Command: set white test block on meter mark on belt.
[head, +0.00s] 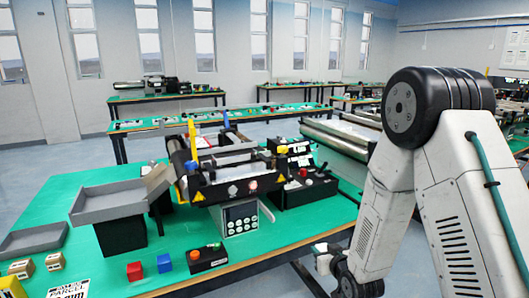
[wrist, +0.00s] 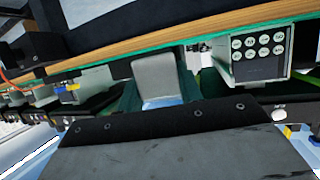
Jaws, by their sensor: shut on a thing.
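My gripper (head: 324,255) is low at the bottom centre-right of the head view, beside the front edge of the green table and apart from the conveyor. It is shut on the white test block (wrist: 155,75), which shows pale grey between the fingers in the wrist view. In the head view only a small, partly hidden pale shape shows at the gripper. The mini conveyor (head: 232,187) stands on the table, left of the gripper. Its belt is mostly hidden by the frame and parts on top, and I cannot make out the meter mark.
A grey tray on a black stand (head: 120,205) is left of the conveyor. A control box (head: 240,217) is at its front. A larger roller conveyor (head: 335,140) is behind right.

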